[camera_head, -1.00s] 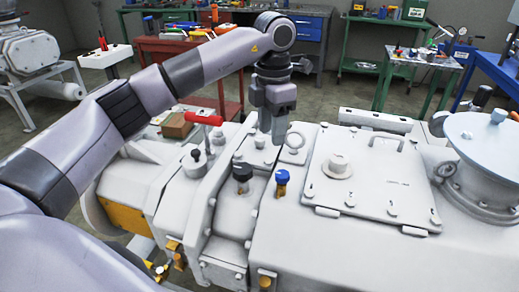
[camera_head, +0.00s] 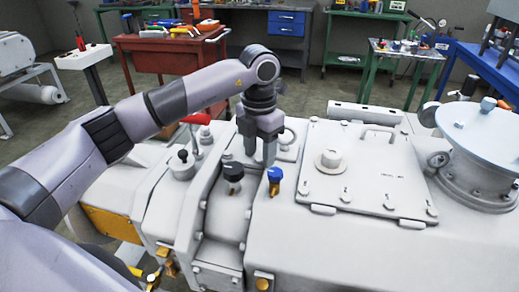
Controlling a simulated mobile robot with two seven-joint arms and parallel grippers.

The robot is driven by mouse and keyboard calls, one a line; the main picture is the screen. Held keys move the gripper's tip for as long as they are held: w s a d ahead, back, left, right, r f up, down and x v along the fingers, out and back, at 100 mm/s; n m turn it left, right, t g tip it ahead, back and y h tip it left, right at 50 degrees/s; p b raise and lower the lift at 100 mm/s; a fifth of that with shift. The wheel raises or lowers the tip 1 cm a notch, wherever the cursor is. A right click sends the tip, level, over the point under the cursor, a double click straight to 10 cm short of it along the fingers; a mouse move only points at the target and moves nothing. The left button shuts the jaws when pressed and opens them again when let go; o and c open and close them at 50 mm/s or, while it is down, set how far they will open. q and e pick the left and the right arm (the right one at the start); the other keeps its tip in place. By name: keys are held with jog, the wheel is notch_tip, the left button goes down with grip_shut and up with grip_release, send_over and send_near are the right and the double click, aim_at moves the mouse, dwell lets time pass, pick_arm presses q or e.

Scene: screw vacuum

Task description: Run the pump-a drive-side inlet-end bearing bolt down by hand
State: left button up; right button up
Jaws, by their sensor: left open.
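My left gripper (camera_head: 259,150) points straight down over the pale grey pump housing (camera_head: 285,240), behind the black-capped and blue-capped fittings. Two fingers show with a narrow gap between them, and I see nothing held in it. I cannot tell whether the fingertips touch the housing. Several small bolt heads show along the housing's flanges, but I cannot pick out the drive-side inlet-end bearing bolt; it may be hidden by the gripper. My right gripper is not in view.
A black cap (camera_head: 233,172) and a blue cap (camera_head: 274,175) stand close in front of the gripper. A red-handled tool (camera_head: 195,119) stands to its left. A bolted cover plate (camera_head: 362,165) with a handle lies to the right, beside a round flanged port (camera_head: 480,140).

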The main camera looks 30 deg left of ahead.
aim_at(260, 158)
pick_arm(q)
jog(key=shift+c, duration=0.6)
grip_shut()
jog(key=shift+m, duration=1.6)
jog(key=shift+o, duration=0.6)
grip_release()
notch_tip(260, 158, up, 7)
jog(key=shift+r, duration=0.1)
